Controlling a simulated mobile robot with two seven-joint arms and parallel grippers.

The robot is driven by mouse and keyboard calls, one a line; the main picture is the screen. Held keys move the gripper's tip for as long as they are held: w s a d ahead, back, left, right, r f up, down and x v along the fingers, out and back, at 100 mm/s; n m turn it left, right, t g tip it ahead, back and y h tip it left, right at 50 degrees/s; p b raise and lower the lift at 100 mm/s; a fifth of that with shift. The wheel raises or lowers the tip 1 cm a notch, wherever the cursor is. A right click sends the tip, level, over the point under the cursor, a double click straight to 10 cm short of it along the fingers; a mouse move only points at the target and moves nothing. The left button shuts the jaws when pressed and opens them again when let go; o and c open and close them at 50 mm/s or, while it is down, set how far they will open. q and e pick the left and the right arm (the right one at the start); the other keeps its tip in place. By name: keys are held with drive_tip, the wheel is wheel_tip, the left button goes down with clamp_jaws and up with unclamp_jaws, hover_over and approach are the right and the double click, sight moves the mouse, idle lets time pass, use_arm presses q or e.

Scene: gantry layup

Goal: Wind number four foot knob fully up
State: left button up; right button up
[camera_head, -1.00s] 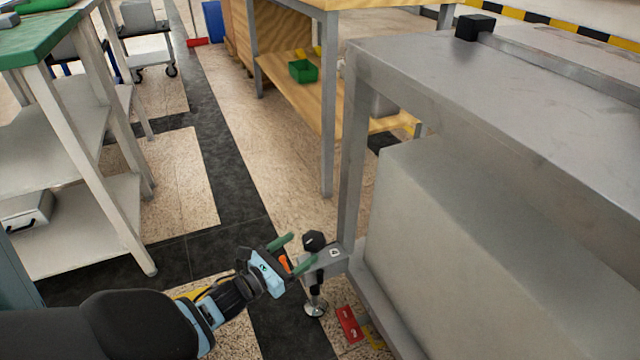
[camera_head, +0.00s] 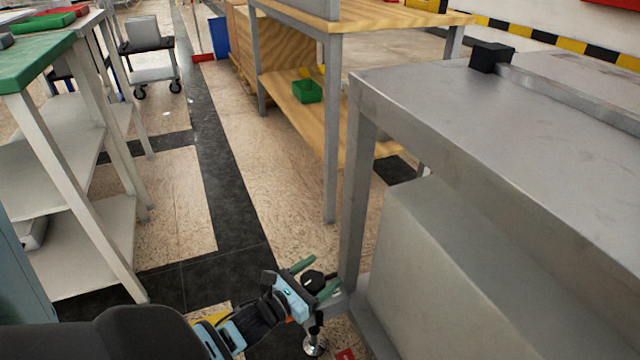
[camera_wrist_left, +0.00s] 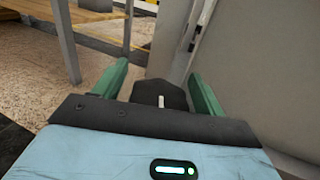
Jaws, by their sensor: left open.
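The foot knob (camera_head: 313,280) is a black lobed knob at the near corner of the grey metal gantry frame (camera_head: 353,190). Below it the foot's round metal pad (camera_head: 316,346) shows near the floor. My left gripper (camera_head: 322,275) is open, its green fingers on either side of the knob. In the left wrist view the dark knob (camera_wrist_left: 160,92) sits between the spread fingers (camera_wrist_left: 160,85), with gaps at both sides. A small pale mark shows on it. I cannot read a number on the foot. My right gripper is not in view.
A pale grey block (camera_head: 440,260) stands inside the frame, right of the knob. A red piece (camera_head: 345,354) lies at the bottom edge. A wooden workbench (camera_head: 330,145) stands behind and a white shelf rack (camera_head: 70,240) at left. The floor between them is clear.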

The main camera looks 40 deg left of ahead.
use_arm(q)
drive_tip(key=shift+c, duration=0.2)
drive_tip(key=c, duration=0.9)
drive_tip(key=shift+c, duration=0.2)
drive_tip(key=shift+r+n+y, duration=0.1)
drive_tip(key=shift+n+y, duration=0.2)
drive_tip(key=shift+y, duration=0.1)
drive_tip(key=shift+y, duration=0.4)
drive_tip(key=shift+a+n+y, duration=0.2)
drive_tip(key=shift+n+y, duration=1.1)
drive_tip(key=shift+y, duration=0.4)
